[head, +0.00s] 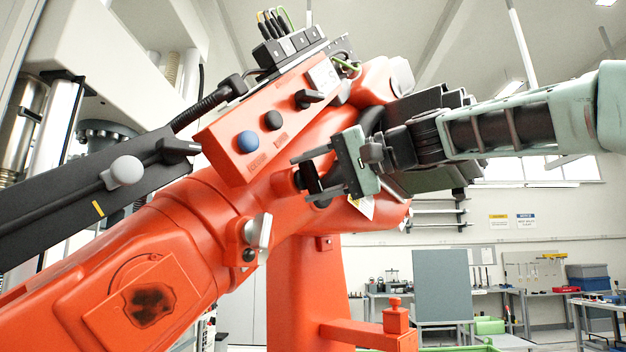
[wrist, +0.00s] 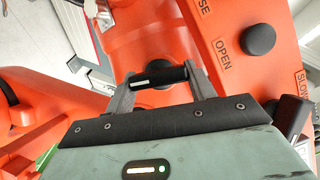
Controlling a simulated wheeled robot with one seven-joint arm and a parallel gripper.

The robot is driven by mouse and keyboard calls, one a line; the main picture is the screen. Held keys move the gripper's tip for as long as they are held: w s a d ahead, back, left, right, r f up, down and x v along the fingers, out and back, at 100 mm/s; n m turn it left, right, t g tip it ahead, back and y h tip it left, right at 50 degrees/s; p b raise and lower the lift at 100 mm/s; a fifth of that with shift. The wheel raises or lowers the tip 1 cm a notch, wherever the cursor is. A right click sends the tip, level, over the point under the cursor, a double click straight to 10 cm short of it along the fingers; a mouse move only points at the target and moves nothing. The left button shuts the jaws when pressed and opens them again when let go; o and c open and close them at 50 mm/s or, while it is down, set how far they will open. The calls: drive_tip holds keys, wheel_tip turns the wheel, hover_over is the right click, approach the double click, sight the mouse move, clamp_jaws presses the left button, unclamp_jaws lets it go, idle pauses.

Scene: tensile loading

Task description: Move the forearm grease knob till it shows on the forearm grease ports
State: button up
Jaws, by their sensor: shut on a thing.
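My gripper (head: 304,180) reaches in from the right in the head view, against the orange arm's side below the button panel. In the wrist view my gripper (wrist: 158,80) is shut on a black bar-shaped knob (wrist: 160,76), its fingers at the two ends. The knob has a white line near its left end and lies nearly level in that view. It sits on a round orange housing (wrist: 140,45). I take it for the forearm grease knob.
The orange panel (head: 237,165) above carries a blue button (head: 247,141), a black button (head: 272,120) and a black lever (head: 309,97). The wrist view shows OPEN and SLOW labels beside it. Benches (head: 540,293) are far behind.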

idle(0.4)
drive_tip(key=o, duration=1)
drive_tip(key=shift+d, duration=0.15)
drive_tip(key=b+v, duration=0.4)
drive_tip(key=v, duration=1.3)
drive_tip(key=shift+d+b, duration=0.15)
drive_tip(key=shift+b, duration=0.2)
